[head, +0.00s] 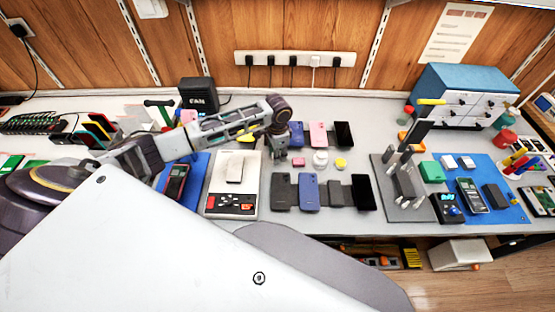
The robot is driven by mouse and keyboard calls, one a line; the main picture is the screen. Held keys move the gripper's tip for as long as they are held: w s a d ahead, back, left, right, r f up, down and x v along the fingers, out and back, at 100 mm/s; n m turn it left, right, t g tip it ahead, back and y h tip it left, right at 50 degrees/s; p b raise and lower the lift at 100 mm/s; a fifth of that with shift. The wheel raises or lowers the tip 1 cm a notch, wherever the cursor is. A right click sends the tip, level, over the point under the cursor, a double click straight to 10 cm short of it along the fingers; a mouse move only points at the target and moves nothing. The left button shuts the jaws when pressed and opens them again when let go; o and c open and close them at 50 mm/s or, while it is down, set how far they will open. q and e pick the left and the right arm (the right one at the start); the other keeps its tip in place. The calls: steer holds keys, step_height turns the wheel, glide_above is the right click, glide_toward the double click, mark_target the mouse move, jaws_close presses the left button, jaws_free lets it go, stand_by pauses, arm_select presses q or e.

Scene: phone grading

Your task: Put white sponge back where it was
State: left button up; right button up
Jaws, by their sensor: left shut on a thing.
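My left gripper (280,154) points down over the white bench, just left of a small pink block (298,162). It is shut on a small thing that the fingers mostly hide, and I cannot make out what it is. A small round white item (320,158) and a small yellow item (341,163) stand to its right. I cannot tell whether the white item is a sponge. A pale slab (235,167) lies on the white device (222,190) left of the gripper. My right gripper is not in view.
Phones, including a blue one (309,193), lie in rows before and behind the gripper. A grey stand (404,182) and a blue mat (507,204) with tools are to the right. A blue drawer cabinet (460,78) and a black box (198,93) stand behind.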

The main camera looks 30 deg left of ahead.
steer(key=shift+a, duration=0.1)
arm_select(q)
steer(key=shift+f, duration=1.9)
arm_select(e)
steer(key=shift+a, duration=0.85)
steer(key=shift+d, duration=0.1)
